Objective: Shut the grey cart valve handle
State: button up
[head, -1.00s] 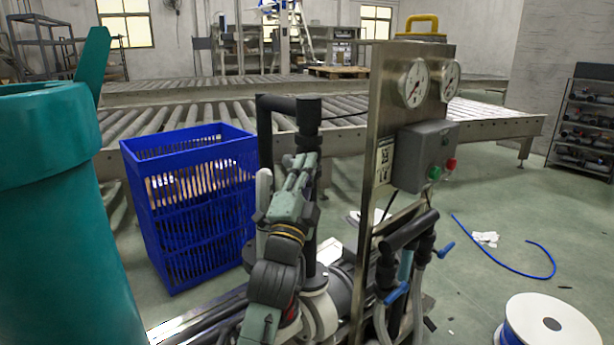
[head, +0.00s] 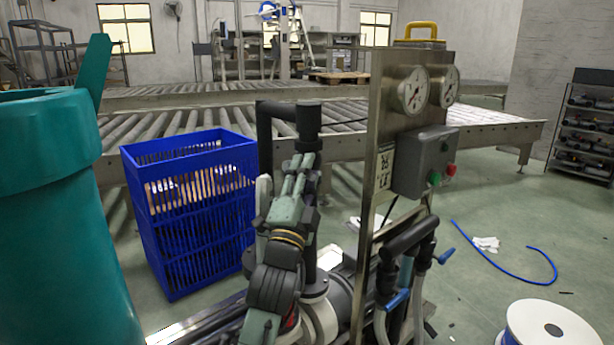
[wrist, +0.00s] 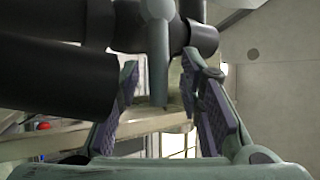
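A grey valve handle (wrist: 158,62) shows in the wrist view as a straight bar hanging below a round hub, among black pipes. My gripper (wrist: 160,75) is open, with one purple-padded finger on each side of the handle. Gaps show between the handle and both pads; how deep it sits between them is hard to tell. In the head view my gripper (head: 303,162) is in front of the cart's black upright pipe (head: 308,125). A pale grey upright bar (head: 264,195) stands left of it; I cannot tell whether it is the same handle.
The cart's steel panel (head: 377,130) with gauges and a grey button box (head: 424,160) stands right of my arm. Blue valve handles (head: 397,299) are on hoses below. A blue crate (head: 190,215) is left, a teal cylinder (head: 60,220) nearer. A roller conveyor (head: 480,138) lies behind.

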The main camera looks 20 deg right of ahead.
notch_tip(320, 180, up, 10)
jog(key=shift+f, duration=0.1)
dwell(0.4)
